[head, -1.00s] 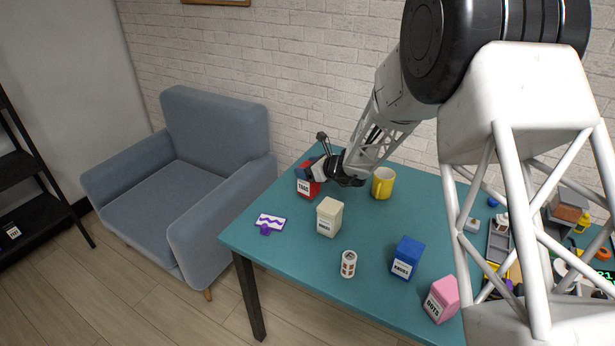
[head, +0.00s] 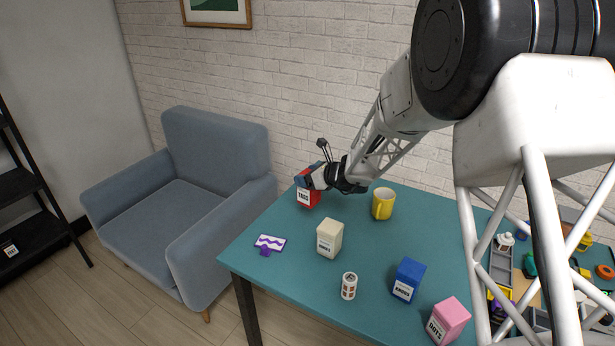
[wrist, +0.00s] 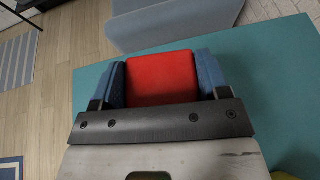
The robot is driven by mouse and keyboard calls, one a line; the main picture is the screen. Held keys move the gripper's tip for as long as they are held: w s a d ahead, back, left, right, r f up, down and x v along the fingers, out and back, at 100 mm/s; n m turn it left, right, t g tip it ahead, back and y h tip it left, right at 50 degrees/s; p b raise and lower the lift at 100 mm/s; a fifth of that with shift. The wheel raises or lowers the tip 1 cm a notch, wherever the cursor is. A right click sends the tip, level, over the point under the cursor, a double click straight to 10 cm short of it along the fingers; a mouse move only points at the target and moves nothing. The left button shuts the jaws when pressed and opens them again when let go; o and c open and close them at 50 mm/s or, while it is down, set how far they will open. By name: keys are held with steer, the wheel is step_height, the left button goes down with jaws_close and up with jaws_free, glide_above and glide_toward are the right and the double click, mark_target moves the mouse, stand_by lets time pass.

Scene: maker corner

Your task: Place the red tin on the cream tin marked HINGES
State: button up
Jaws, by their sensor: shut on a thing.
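The red tin (head: 308,198), with a white label that seems to read TAGS, is at the far left part of the teal table. My gripper (head: 309,179) is shut on it from above, and the tin looks upright and a little above the table top. In the wrist view the red tin (wrist: 162,77) sits between the two blue finger pads, touching both. The cream tin (head: 330,239) stands upright on the table, in front and to the right of the red tin; its label is too small to read surely. Its top is bare.
A yellow mug (head: 383,204) stands right of my gripper. A purple-and-white item (head: 270,243), a patterned white cylinder (head: 349,286), a blue tin (head: 408,281) and a pink tin (head: 448,320) surround the cream tin. A blue armchair (head: 190,200) is beyond the table's left edge.

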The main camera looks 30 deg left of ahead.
steer(key=shift+r, duration=0.1)
step_height(320, 180, up, 11)
steer(key=s+d+n+g, duration=0.1)
steer(key=s+d, duration=2)
steer(key=d, duration=0.1)
steer(key=shift+w+f, duration=0.15)
steer(key=shift+f, duration=2.3)
steer(key=shift+w+a, duration=0.1)
steer(key=w+a+f, duration=0.1)
steer(key=w+a, duration=0.8)
steer(key=w, duration=0.3)
steer(key=shift+w+a+f, duration=0.2)
steer(key=shift+a, duration=0.2)
steer(key=shift+f, duration=1.75)
steer(key=shift+f, duration=0.2)
